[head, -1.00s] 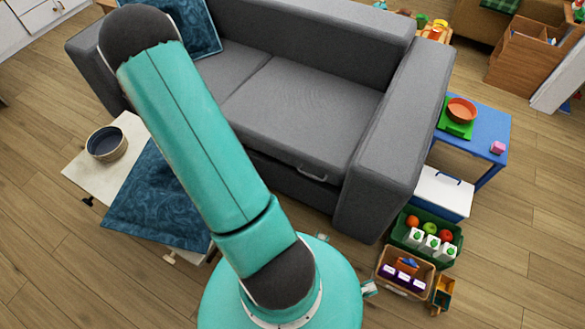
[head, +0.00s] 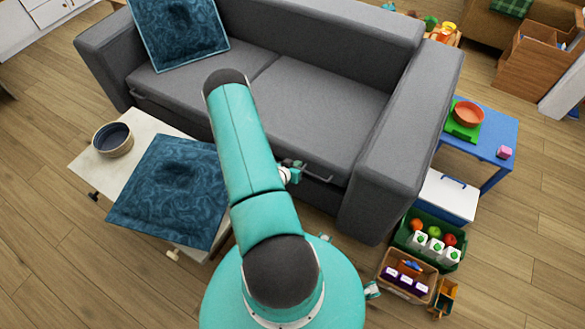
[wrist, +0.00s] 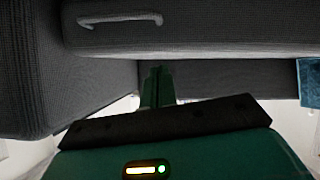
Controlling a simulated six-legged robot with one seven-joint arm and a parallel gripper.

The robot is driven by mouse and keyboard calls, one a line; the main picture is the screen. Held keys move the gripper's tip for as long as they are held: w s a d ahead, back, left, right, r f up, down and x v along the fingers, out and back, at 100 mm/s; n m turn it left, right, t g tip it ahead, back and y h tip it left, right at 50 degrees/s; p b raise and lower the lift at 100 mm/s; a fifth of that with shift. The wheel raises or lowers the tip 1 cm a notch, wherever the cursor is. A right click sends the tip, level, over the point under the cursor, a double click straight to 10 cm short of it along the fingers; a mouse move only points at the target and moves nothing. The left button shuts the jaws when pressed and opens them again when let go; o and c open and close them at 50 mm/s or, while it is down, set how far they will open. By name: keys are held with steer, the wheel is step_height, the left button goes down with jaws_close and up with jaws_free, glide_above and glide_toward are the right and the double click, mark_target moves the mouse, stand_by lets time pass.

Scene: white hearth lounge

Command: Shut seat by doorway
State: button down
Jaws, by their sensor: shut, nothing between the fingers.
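A grey two-seat sofa (head: 395,75) stands in front of me. Its right seat (head: 315,110) has a bar handle (head: 318,174) on its front edge, with a dark strip below it. Its left seat (head: 195,85) carries a blue patterned cushion (head: 178,32). No doorway is in view. My gripper (head: 291,173) is in front of the right seat, just left of the handle, partly hidden by my arm. In the wrist view, my shut, empty fingers (wrist: 157,85) point towards the grey seat, and the handle (wrist: 120,19) is at upper left, apart from them.
A low table (head: 90,165) with a bowl (head: 113,140) and a blue cushion (head: 170,190) is at left. At right are a blue play table (head: 490,140), a green crate (head: 445,258) and a basket (head: 405,285). Bare floor lies at far right.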

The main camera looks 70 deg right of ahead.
mark_target(308, 158)
steer(key=x, duration=0.5)
steer(key=shift+s+a+f, duration=0.1)
steer(key=shift+a+f, duration=0.1)
steer(key=shift+f, duration=0.05)
steer(key=shift+s+a+f, duration=0.1)
steer(key=shift+a+f, duration=0.15)
steer(key=shift+f, duration=0.3)
steer(key=shift+a+f, duration=0.2)
steer(key=shift+f, duration=0.3)
steer(key=shift+a+f, duration=0.15)
steer(key=shift+f, duration=0.3)
